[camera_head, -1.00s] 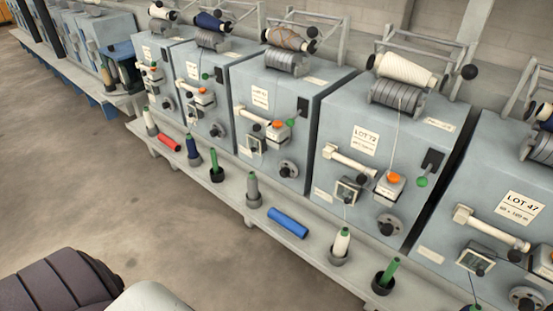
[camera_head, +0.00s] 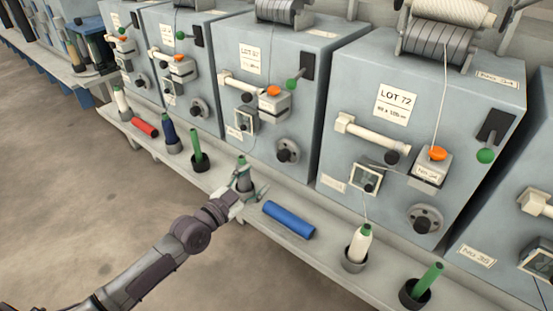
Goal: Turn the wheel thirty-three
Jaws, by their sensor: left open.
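Dark round wheels sit low on the fronts of the grey machines. One wheel (camera_head: 287,151) is on the middle machine, and another wheel (camera_head: 425,219) is on the LOT 72 machine. Smaller wheels show farther left, one of them here (camera_head: 198,107). Most number plates are too small to read; one plate (camera_head: 475,256) at lower right seems to read No 35. My left gripper (camera_head: 246,190) is open at the shelf, below and left of the middle machine's wheel and apart from it. It overlaps a grey, green-topped bobbin (camera_head: 243,172); whether they touch is unclear. My right gripper is not in view.
The shelf (camera_head: 322,262) carries a blue tube (camera_head: 289,220), a white cone (camera_head: 360,243) in a cup, a green spindle (camera_head: 426,281) and a red tube (camera_head: 145,128). Levers with green knobs (camera_head: 292,84) and white bars (camera_head: 375,134) stick out. The floor (camera_head: 80,190) is clear at left.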

